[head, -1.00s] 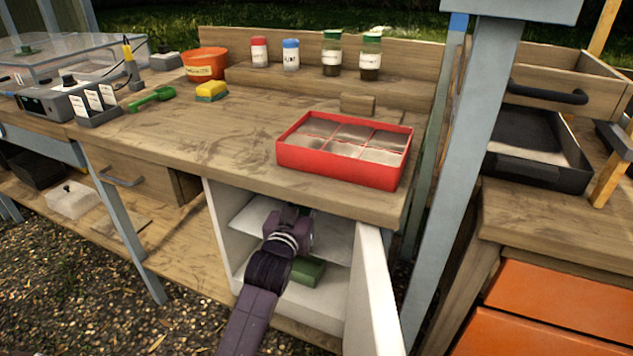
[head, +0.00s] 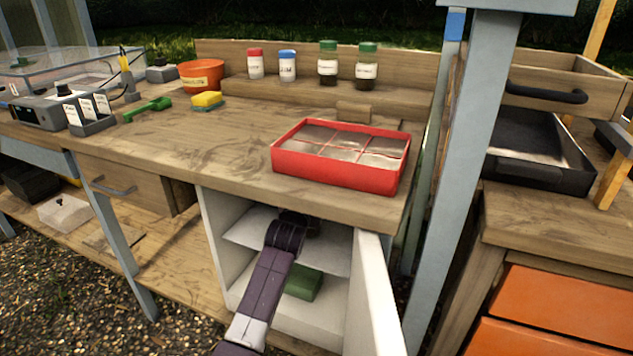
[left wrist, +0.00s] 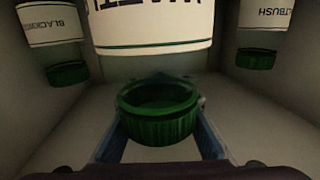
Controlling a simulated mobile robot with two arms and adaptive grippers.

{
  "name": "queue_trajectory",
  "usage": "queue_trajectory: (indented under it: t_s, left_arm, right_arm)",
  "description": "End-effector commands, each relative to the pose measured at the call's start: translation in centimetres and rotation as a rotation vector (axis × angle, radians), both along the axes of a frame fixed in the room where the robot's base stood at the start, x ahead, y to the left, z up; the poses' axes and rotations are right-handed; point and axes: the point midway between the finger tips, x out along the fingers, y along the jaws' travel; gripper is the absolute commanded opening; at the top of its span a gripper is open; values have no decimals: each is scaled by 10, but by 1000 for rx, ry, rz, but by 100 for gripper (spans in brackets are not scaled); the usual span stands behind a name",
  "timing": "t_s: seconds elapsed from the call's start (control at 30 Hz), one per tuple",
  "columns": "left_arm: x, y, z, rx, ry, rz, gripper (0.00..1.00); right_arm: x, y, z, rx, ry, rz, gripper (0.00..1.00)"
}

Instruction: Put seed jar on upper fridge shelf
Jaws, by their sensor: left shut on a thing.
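The small white fridge (head: 217,243) stands open under the bench, with its upper shelf (head: 244,231) partly visible. My left gripper (left wrist: 158,128) reaches into the upper compartment, and the bench top hides its tips in the head view. In the left wrist view its fingers are shut on the green lid (left wrist: 157,101) of the seed jar. That jar's white label (left wrist: 150,25) reads upside down, with letters like "WATT". Two other green-lidded jars flank it, a "BLACK" jar (left wrist: 67,73) at left and a "LTBUSH" jar (left wrist: 256,58) at right. Whether the held jar touches the shelf is hidden.
The fridge door (head: 376,300) is swung open at the right. A green box (head: 304,284) lies on the lower level. Above, the bench holds a red tray (head: 340,178), and two green-lidded jars (head: 366,67) stand on its ledge. A grey post (head: 462,180) stands right.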

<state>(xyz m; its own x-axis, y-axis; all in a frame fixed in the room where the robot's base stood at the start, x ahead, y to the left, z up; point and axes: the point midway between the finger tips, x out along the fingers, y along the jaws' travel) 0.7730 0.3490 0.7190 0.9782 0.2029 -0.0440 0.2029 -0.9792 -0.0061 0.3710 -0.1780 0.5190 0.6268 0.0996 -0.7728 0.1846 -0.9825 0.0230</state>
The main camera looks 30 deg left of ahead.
Motion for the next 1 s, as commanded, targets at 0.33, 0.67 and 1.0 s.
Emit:
queue_trajectory:
  t_s: [0.33, 0.67, 1.0]
  left_arm:
    - [0, 0, -1, 0, -2, 0, 0]
    - [0, 0, -2, 0, 0, 0, 38]
    - [-3, -1, 1, 0, 1, 0, 38]
  right_arm:
    - [2, 1, 1, 2, -11, 0, 61]
    - [3, 1, 2, 4, -16, 1, 61]
    - [-1, 0, 1, 0, 4, 1, 61]
